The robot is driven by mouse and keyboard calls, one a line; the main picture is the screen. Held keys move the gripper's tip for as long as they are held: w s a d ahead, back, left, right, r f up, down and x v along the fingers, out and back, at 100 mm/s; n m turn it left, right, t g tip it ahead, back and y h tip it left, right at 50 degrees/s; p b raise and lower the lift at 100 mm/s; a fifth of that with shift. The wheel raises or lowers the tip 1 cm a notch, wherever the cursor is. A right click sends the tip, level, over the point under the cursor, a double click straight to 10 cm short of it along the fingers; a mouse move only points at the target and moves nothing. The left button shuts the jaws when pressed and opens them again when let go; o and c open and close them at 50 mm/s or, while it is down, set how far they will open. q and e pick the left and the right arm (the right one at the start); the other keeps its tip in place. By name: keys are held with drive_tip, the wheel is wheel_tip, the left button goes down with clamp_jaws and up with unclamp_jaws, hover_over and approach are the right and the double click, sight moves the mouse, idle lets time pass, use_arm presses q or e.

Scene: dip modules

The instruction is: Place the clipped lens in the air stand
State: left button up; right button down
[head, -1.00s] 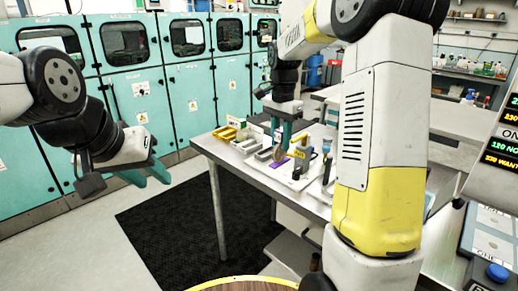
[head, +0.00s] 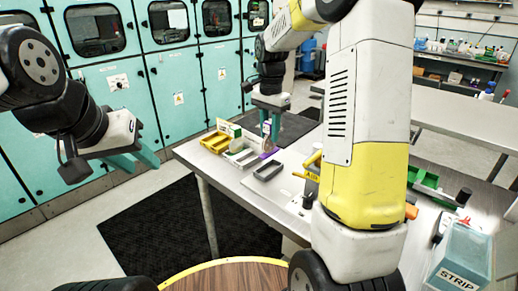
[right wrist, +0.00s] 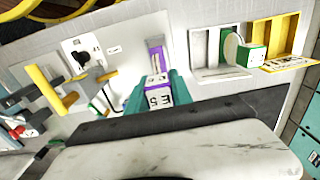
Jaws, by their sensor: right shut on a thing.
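My right gripper (head: 269,146) is over the far part of the workbench, with its fingers pointing down. In the right wrist view, its two teal fingers (right wrist: 158,99) are shut on a white and purple piece marked E5 (right wrist: 157,95), which I take to be the clipped lens. A purple patch (head: 268,154) shows at the fingertips in the head view. The lens surface itself is not clear. I cannot tell for certain which piece is the air stand. My left gripper (head: 145,162) is open and empty, off the bench to the left.
A yellow tray (head: 214,142), a pale tray (head: 241,157) and a dark grey tray (head: 268,172) stand on the workbench (head: 226,180). A grey and yellow fixture (right wrist: 88,78) stands left in the wrist view. My right arm hides much of the bench. A STRIP tank (head: 462,255) stands front right.

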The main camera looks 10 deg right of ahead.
sight(269, 152)
drive_tip(key=shift+f, duration=3.5)
drive_tip(key=shift+f, duration=0.15)
drive_tip(key=c, duration=1.1)
unclamp_jaws()
